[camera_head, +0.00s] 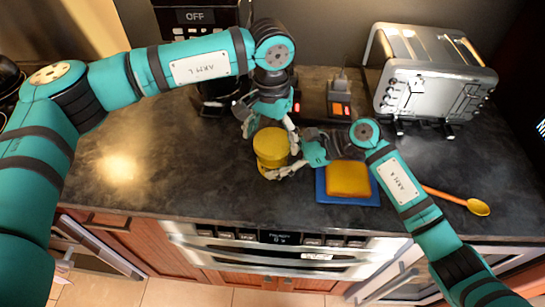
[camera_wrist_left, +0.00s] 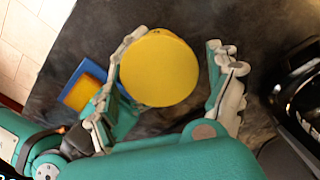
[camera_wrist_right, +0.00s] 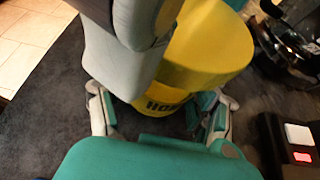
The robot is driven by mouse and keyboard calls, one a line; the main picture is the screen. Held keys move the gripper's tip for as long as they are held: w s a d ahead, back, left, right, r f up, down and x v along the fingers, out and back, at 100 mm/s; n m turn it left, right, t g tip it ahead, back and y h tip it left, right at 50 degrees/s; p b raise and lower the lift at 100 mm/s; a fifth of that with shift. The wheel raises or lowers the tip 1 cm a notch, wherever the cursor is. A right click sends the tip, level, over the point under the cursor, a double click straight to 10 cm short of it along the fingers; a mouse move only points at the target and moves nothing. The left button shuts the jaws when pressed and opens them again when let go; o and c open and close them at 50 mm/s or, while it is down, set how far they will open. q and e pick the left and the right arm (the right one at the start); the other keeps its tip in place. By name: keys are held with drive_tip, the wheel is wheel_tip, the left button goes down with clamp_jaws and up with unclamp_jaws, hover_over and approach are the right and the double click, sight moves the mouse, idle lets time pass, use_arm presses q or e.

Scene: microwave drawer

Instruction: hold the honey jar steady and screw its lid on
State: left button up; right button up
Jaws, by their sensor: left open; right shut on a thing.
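The honey jar (camera_wrist_right: 160,104) stands upright on the dark counter, its label partly readable in the right wrist view. The yellow lid (camera_head: 271,141) is on top of it and fills the middle of the left wrist view (camera_wrist_left: 160,66); I cannot tell how tightly it is seated. My right gripper (camera_wrist_right: 160,118) is shut on the jar low down, from the right in the head view. My left gripper (camera_head: 269,130) points down over the lid, open, with one finger on each side. In the left wrist view the lid is nearer the left-hand finger, with a gap on the right.
A blue board (camera_head: 345,199) with a yellow-orange sponge-like block (camera_head: 348,179) lies just right of the jar. A wooden spoon (camera_head: 477,207) and a toaster (camera_head: 430,78) are farther right. A black coffee machine (camera_head: 196,17) stands behind. The left counter is clear.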

use_arm(q)
drive_tip(key=n, duration=1.1)
drive_tip(key=shift+n, duration=0.4)
drive_tip(key=c, duration=1.2)
drive_tip(key=m, duration=0.4)
drive_tip(key=shift+m, duration=0.4)
drive_tip(key=shift+c, duration=0.2)
drive_tip(key=m, duration=0.4)
drive_tip(key=shift+m, duration=0.3)
drive_tip(key=m, duration=0.9)
drive_tip(key=o, duration=1.2)
drive_tip(key=shift+o, duration=0.2)
